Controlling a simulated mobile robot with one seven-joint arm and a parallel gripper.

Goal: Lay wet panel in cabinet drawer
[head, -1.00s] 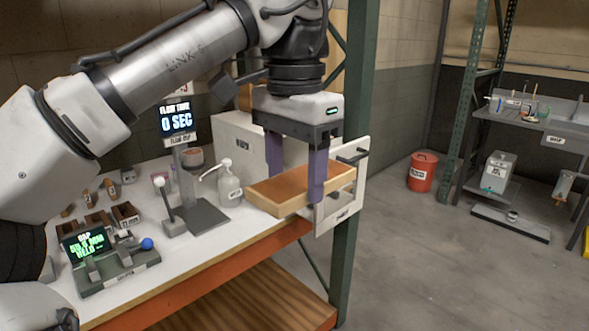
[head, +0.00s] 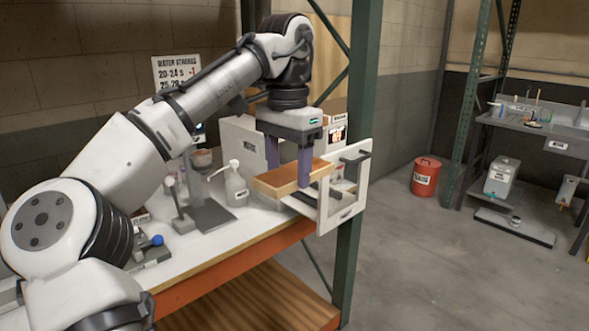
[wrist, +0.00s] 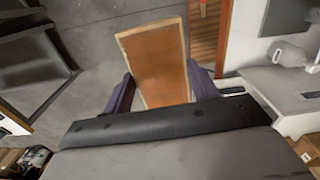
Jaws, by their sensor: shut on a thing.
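My gripper (head: 288,172) is shut on an orange-brown panel (head: 283,181) with pale wood edges. It holds the panel roughly flat above the bench, just left of the drawer front. In the wrist view the panel (wrist: 155,68) sits between the two purple fingers (wrist: 160,90). The cabinet (head: 240,140) is a white box at the back of the bench. Its drawer stands out, with a white front (head: 352,200) and black handles at the right. The panel and gripper hide part of the drawer, and I cannot tell whether the panel touches it.
A pump bottle (head: 236,187) and a grey stand (head: 210,214) are on the bench left of the panel. A lever device (head: 181,222) stands nearer the front. A green rack post (head: 358,130) rises behind the drawer front. A red bin (head: 426,177) is on the floor at right.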

